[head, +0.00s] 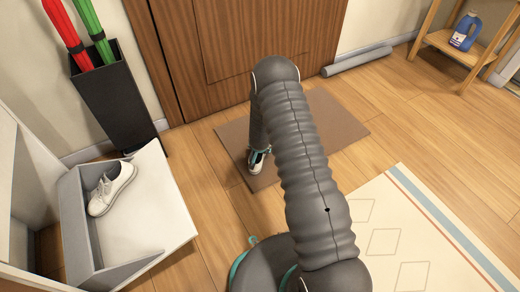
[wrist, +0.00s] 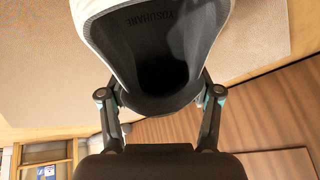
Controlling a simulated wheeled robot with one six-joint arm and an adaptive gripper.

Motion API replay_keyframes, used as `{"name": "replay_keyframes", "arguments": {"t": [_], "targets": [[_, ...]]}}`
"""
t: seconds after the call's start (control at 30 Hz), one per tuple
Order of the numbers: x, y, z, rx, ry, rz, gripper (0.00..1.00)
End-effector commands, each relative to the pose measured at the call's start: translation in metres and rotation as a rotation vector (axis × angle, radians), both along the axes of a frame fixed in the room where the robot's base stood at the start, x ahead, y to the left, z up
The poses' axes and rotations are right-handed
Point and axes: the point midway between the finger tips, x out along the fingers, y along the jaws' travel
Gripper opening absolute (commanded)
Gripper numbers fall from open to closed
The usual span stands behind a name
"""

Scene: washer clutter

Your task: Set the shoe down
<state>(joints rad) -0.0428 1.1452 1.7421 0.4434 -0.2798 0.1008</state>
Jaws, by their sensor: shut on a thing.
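A white shoe with a dark lining (wrist: 160,60) fills the top of the wrist view, its heel opening facing the camera. My gripper (wrist: 160,98) is shut on it, with one finger on each side of the heel. In the head view only a small part of this held shoe (head: 256,166) shows below my gripper (head: 258,153); my arm hides much of the area. The shoe is over the brown doormat (head: 335,115), near its left part. I cannot tell whether its sole touches the mat.
A second white shoe (head: 111,188) lies in the tilted-open shoe cabinet (head: 150,235) at left. A black umbrella stand (head: 115,100) stands beside the wooden door (head: 240,40). A patterned rug (head: 385,240) lies at right. A wooden shelf with a blue bottle (head: 465,31) is far right.

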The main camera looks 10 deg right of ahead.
Motion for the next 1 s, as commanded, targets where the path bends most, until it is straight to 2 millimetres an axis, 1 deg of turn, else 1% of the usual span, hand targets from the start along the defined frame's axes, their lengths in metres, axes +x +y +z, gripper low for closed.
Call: {"name": "replay_keyframes", "arguments": {"t": [0.2, 0.33, 0.37, 0.4, 0.43, 0.47, 0.8, 0.93, 1.0], "targets": [[0.001, 0.000, 0.001, -0.001, -0.003, 0.000, 0.20], [0.001, 0.000, -0.003, 0.000, -0.002, 0.000, 0.20], [0.001, 0.000, -0.002, 0.000, -0.002, 0.000, 0.68], [0.001, 0.000, -0.002, 0.000, -0.001, 0.000, 0.78], [0.001, 0.000, -0.002, 0.000, -0.001, 0.000, 0.86], [0.001, 0.000, -0.002, 0.000, -0.001, 0.000, 0.90], [0.001, 0.000, 0.000, 0.000, -0.001, 0.000, 0.90], [-0.002, 0.000, 0.008, 0.000, -0.002, 0.000, 0.90], [-0.007, 0.002, 0.018, -0.001, -0.002, 0.001, 0.90]]}}
